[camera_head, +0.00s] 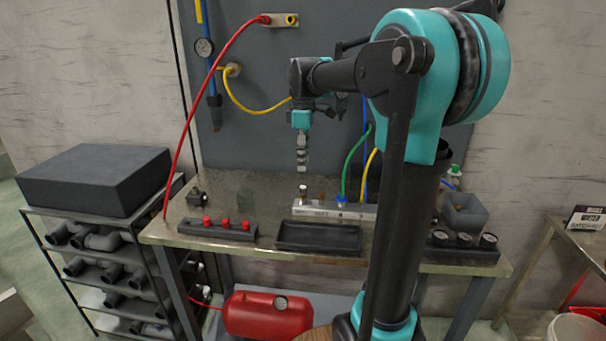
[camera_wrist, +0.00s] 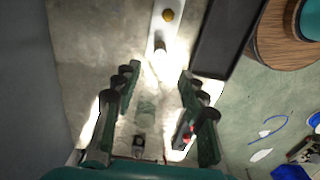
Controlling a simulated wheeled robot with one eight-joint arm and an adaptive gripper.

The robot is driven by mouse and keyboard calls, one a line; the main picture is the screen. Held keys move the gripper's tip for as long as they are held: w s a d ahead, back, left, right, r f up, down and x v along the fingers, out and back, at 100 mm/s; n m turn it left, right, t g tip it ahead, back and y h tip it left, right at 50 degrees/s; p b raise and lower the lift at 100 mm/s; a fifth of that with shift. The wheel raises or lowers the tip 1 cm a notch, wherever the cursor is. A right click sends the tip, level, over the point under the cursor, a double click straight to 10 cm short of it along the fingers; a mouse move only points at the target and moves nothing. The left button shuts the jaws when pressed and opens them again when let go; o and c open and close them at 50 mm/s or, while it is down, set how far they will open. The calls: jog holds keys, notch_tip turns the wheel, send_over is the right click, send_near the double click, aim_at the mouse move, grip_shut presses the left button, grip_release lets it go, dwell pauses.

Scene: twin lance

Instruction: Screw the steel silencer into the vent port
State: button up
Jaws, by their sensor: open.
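A pale metal manifold block (camera_head: 330,211) lies on the bench; it also shows in the wrist view (camera_wrist: 154,20). A short steel cylinder (camera_head: 303,191), likely the silencer, stands upright at its left end, seemingly at a port; I cannot tell how deep it sits. It also shows in the wrist view (camera_wrist: 160,46), just beyond my fingertips. A brass fitting (camera_head: 322,197) stands beside it and also shows in the wrist view (camera_wrist: 168,15). My gripper (camera_head: 302,166) points down above the steel cylinder, open and empty, with a gap between them. The wrist view shows the spread fingers (camera_wrist: 160,76).
Green (camera_head: 354,160) and yellow hoses rise from the block's right part. An empty black tray (camera_head: 318,250) and a rack with red caps (camera_head: 217,231) lie in front. A red hose (camera_head: 192,120) hangs at the left. Gauges (camera_head: 463,240) stand at the right.

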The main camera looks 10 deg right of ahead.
aim_at(303, 187)
jog(key=shift+r, duration=1.45)
jog(key=shift+f, duration=0.15)
jog(key=shift+c, duration=0.4)
jog(key=shift+f, duration=5.45)
jog(key=shift+c, duration=0.6)
grip_shut()
jog(key=shift+c, duration=0.2)
grip_release()
